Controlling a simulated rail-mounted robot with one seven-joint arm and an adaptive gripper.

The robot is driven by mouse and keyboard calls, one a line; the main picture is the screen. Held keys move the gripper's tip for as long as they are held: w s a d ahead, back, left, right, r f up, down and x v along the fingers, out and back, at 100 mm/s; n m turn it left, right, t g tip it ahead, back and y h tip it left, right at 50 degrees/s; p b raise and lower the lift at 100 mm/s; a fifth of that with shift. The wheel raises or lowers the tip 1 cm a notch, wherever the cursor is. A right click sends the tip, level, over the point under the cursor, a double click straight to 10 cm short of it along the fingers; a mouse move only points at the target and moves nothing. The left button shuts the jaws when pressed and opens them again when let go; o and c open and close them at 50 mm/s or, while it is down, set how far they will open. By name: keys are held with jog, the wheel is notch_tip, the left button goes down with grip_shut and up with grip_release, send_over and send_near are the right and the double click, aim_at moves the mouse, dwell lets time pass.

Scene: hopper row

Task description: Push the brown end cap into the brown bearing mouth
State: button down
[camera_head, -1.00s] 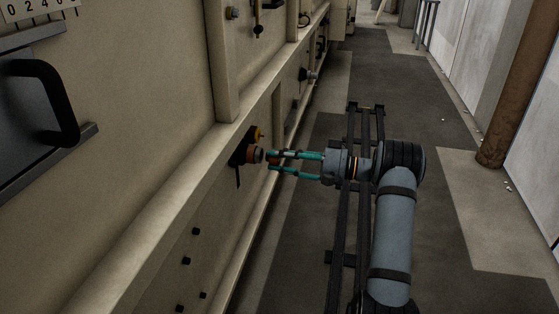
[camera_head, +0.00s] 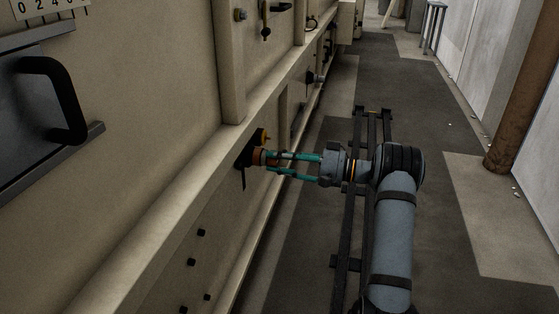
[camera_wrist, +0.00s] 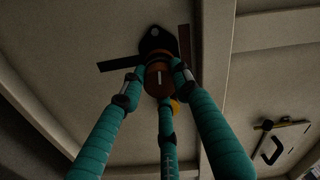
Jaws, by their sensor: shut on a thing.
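The brown bearing mouth (camera_head: 257,157) sticks out from a black mount (camera_head: 246,152) on the beige hopper wall. My gripper (camera_head: 270,165) has long teal fingers that reach left to the mouth. They are shut on the brown end cap (camera_wrist: 159,80), whose face shows a pale slot in the wrist view. The cap is lined up in front of the mouth and appears to meet it. The fingers and the cap hide most of the mouth, so I cannot tell how deep the cap sits.
A beige ledge (camera_head: 190,190) runs along the wall. A large black handle (camera_head: 62,100) is at the left. The dark aisle floor (camera_head: 400,75) is clear beyond my arm.

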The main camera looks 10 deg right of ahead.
jog(key=shift+a, duration=0.1)
jog(key=c, duration=1.2)
grip_release()
jog(key=shift+a, duration=0.1)
jog(key=v, duration=1.2)
